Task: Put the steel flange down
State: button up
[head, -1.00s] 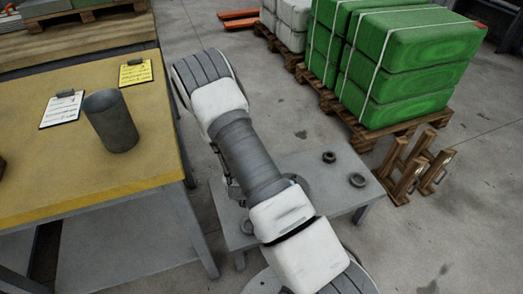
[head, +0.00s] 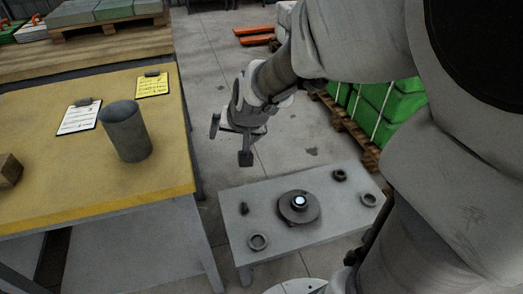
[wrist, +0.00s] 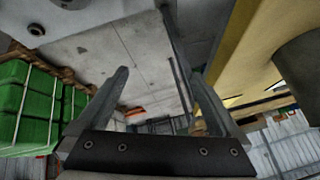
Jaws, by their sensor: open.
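The steel flange, as I take it, is the round grey disc with a raised, bright-topped hub (head: 299,208) lying flat in the middle of the low grey table (head: 235,228). My gripper (head: 230,142) is in the air beyond the low table's far left side, clear of the disc. Its two fingers are spread apart. The wrist view shows nothing between the fingertips (wrist: 160,77).
Rings lie near the low table's right end (head: 339,175) and front left (head: 258,242); a small dark part (head: 243,208) is at its left. A yellow-topped bench (head: 60,185) bears a grey cylinder (head: 126,132) and clipboards. Green sacks (head: 385,120) on a pallet stand behind.

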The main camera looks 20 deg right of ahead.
jog(key=s+r+n, duration=0.2)
jog(key=s+r, duration=0.2)
jog(key=s, duration=0.5)
jog(key=s+d+r+n+g, duration=0.1)
jog(key=s+r, duration=0.3)
jog(key=s, duration=0.6)
jog(key=shift+d+n+h, duration=0.2)
jog(key=shift+n+h, duration=0.2)
jog(key=shift+n, duration=0.2)
jog(key=shift+r, duration=0.1)
notch_tip(320, 180, up, 26)
jog(key=p, duration=2.5)
jog(key=shift+p, duration=0.4)
